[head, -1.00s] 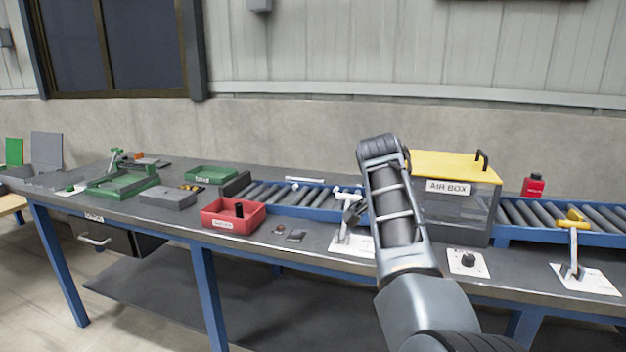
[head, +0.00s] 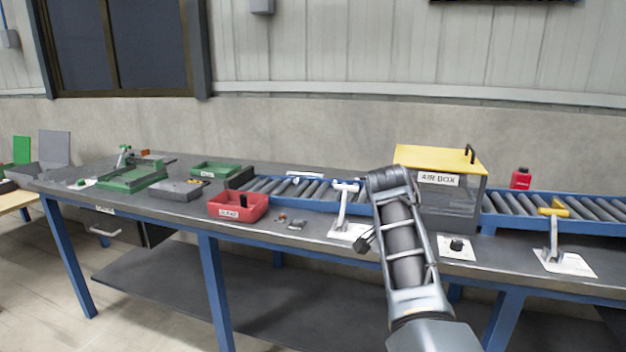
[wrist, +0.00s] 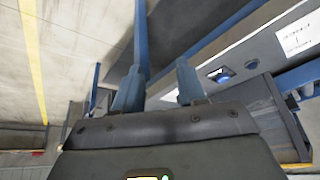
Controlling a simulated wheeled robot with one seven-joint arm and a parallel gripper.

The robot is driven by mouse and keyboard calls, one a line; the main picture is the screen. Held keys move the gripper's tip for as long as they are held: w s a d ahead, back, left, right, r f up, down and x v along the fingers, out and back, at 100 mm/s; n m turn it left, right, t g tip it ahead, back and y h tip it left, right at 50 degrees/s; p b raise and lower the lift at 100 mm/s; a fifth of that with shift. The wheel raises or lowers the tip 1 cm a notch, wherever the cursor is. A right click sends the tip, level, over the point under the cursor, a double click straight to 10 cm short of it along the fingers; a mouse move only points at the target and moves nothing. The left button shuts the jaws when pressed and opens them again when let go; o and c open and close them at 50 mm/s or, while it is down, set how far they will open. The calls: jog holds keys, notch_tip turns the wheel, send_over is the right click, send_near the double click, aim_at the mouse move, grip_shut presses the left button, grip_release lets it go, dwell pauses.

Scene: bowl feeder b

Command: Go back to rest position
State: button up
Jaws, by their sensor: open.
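My gripper (head: 364,243) shows small and dark in the head view, at the front edge of the bench, left of my bent arm and just below the white-handled lever (head: 343,205). I cannot tell from this view whether it touches anything. In the wrist view my gripper (wrist: 160,80) has two blue fingers spread apart with nothing between them.
The workbench (head: 180,212) carries a red bin (head: 226,206), green trays, a roller conveyor, the AIR BOX (head: 450,208), a black knob (head: 457,245) and a yellow-handled lever (head: 553,235). Open floor (head: 50,290) shows at left.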

jog(key=s+d+f+n+t, duration=0.2)
jog(key=s+d+f, duration=0.25)
jog(key=f, duration=0.35)
jog(key=s+d+f+n+t, duration=0.1)
jog(key=s+d+f+n, duration=0.15)
jog(key=s+f, duration=0.45)
jog(key=s+d+f+n+t, duration=0.1)
jog(key=s+f+n+t, duration=0.1)
jog(key=s+f, duration=0.45)
jog(key=s+d+f+n+t, duration=0.1)
jog(key=s+f+n, duration=0.15)
jog(key=s, duration=0.65)
jog(key=s+a+r+n+t+y, duration=0.1)
jog(key=s+a+r+t+y, duration=0.1)
jog(key=s, duration=0.7)
jog(key=s+a+r+n+t+y, duration=0.1)
jog(key=s+a+r, duration=0.15)
jog(key=s, duration=0.75)
jog(key=s+a+r+t, duration=0.1)
jog(key=s+r, duration=0.6)
jog(key=r, duration=0.2)
jog(key=s+a+r+n+t+y, duration=0.1)
jog(key=s+a+r+t, duration=0.1)
jog(key=s+r, duration=0.4)
notch_tip(320, 180, up, 3)
jog(key=shift+s+a+r, duration=0.1)
jog(key=shift+s+a, duration=0.2)
jog(key=shift+s, duration=0.05)
